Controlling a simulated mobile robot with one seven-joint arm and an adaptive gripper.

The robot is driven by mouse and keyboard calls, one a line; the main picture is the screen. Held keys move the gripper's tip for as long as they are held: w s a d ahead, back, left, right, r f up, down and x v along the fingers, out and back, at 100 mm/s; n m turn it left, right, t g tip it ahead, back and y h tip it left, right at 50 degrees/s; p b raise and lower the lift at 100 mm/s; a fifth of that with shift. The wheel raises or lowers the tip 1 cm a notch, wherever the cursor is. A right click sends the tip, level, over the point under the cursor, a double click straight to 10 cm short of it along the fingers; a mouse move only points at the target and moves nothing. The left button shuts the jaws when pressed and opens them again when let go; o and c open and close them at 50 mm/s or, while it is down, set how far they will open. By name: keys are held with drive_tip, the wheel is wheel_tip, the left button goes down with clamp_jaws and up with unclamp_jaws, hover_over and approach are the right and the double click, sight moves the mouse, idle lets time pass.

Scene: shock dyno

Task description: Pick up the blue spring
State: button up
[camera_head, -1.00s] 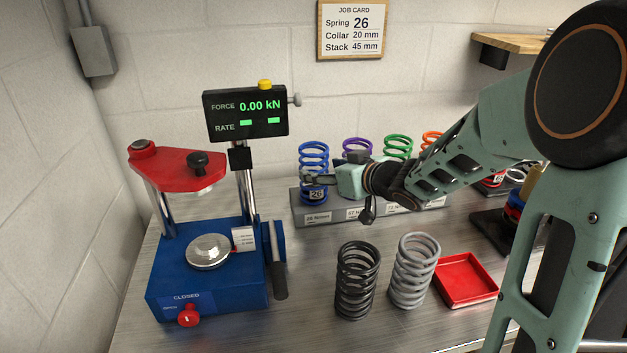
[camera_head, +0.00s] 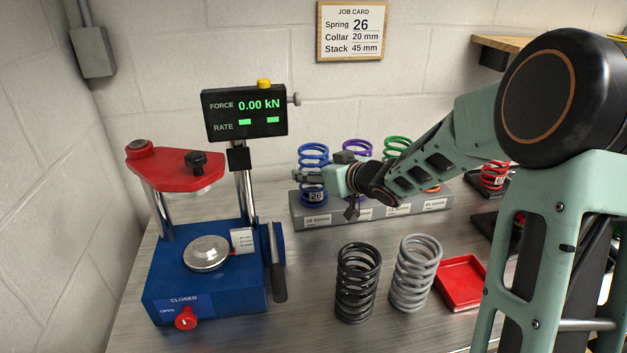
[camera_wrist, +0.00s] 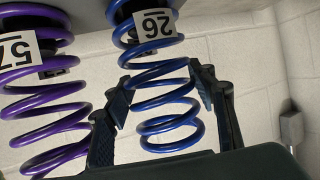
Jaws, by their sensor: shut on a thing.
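The blue spring (camera_head: 313,155) stands upright on the left end of the grey rack (camera_head: 377,215), with a white tag marked 26 at its lower part. My gripper (camera_head: 308,177) reaches it from the right and is shut on it. In the wrist view the blue spring (camera_wrist: 160,92) appears upside down between my two dark fingers (camera_wrist: 163,98), which sit on either side of its coils. The spring's base is still at the rack.
A purple spring (camera_wrist: 45,105) stands close beside the blue one. A green spring (camera_head: 397,147) is farther right, partly behind my arm. Black (camera_head: 357,283) and grey (camera_head: 415,272) springs and a red tray (camera_head: 461,283) stand in front. A blue dyno (camera_head: 207,282) is at left.

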sight(321, 156)
drive_tip(key=c, duration=0.5)
drive_tip(key=shift+r, duration=0.15)
clamp_jaws()
drive_tip(key=shift+r, duration=0.1)
drive_tip(key=shift+r+p, duration=0.4)
drive_tip(key=shift+r, duration=0.2)
wheel_tip(321, 156, up, 2)
drive_tip(key=shift+d+r+p, duration=0.1)
drive_tip(key=shift+r+p, duration=0.15)
drive_tip(key=shift+p, duration=0.3)
drive_tip(key=r+p+v, duration=0.1)
drive_tip(key=p+v, duration=0.1)
drive_tip(key=v, duration=0.6)
drive_tip(key=a+r+p+v, duration=0.1)
drive_tip(key=p+v, duration=0.2)
drive_tip(key=v, duration=0.5)
drive_tip(key=shift+a+r, duration=0.2)
drive_tip(key=shift+r, duration=0.2)
